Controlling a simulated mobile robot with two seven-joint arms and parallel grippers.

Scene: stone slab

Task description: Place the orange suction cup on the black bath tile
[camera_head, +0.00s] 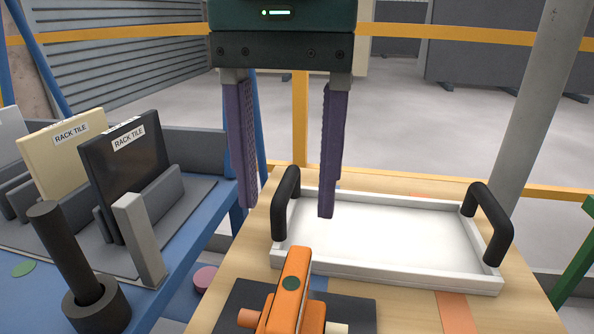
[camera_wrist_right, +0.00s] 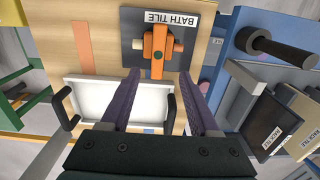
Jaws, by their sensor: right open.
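The orange suction cup (camera_head: 291,290) stands on the black bath tile (camera_head: 240,300) at the bottom of the head view, partly cut off by the frame edge. The wrist view shows the suction cup (camera_wrist_right: 158,50) near the middle of the bath tile (camera_wrist_right: 190,55), whose "BATH TILE" label is visible. My right gripper (camera_head: 287,208) is open and empty, with its purple fingers apart. In the wrist view the fingertips (camera_wrist_right: 160,75) lie on either side of the suction cup's lower end, and nothing is between them in the head view. My left gripper is out of view.
A white tray (camera_head: 390,276) with two black handles lies on the wooden table behind the tile. On the blue bench at left, a black rack tile (camera_head: 128,165) and a cream rack tile (camera_head: 62,150) stand in grey slots beside a dark upright handle (camera_head: 68,255).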

